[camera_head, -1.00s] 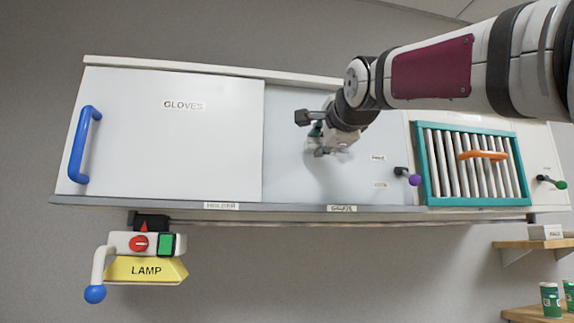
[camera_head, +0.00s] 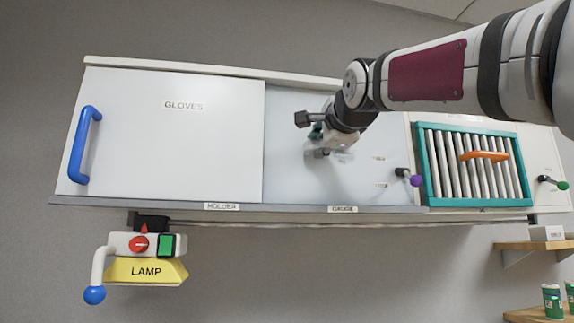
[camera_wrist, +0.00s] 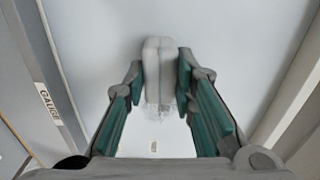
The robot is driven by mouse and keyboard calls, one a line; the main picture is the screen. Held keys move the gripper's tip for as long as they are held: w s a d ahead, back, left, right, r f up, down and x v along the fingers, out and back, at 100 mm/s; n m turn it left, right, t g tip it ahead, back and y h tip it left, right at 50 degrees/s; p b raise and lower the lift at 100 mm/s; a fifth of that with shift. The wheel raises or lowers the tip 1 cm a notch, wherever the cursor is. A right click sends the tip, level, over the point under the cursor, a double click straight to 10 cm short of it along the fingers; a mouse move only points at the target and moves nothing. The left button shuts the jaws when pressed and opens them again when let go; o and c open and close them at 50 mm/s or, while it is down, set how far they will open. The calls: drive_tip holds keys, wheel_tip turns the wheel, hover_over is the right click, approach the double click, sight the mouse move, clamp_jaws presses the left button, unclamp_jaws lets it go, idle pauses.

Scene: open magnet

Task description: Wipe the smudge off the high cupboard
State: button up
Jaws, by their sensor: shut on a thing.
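The high cupboard (camera_head: 290,185) has a pale panel marked GAUGE between the GLOVES door and a teal-framed grille. My gripper (camera_head: 322,142) is in front of this panel. In the wrist view my gripper (camera_wrist: 164,72) has its teal-padded fingers shut on a pale grey-white block (camera_wrist: 158,72). The block is at the panel (camera_wrist: 95,40); I cannot tell whether it touches it. A faint grey, streaky smudge (camera_wrist: 156,118) shows between the fingers, just below the block. In the head view my gripper hides much of this area.
The GLOVES door (camera_head: 170,140) has a blue handle (camera_head: 85,145). A purple-knobbed lever (camera_head: 408,177) and the teal grille (camera_head: 470,165) with an orange handle stand right of my gripper. A yellow lamp (camera_head: 145,270) hangs below left. Shelves with green cups (camera_head: 551,300) are lower right.

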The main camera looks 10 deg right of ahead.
drive_tip(key=shift+w, duration=0.75)
drive_tip(key=shift+d, duration=0.1)
drive_tip(key=shift+d+f+b, duration=0.1)
drive_tip(key=shift+d+b, duration=0.75)
drive_tip(key=shift+d, duration=0.1)
drive_tip(key=d+b, duration=0.1)
drive_tip(key=d, duration=0.3)
drive_tip(key=shift+b, duration=0.3)
drive_tip(key=shift+d+b, duration=0.3)
drive_tip(key=shift+d, duration=2.35)
drive_tip(key=shift+r+p, duration=0.55)
drive_tip(key=shift+p, duration=0.15)
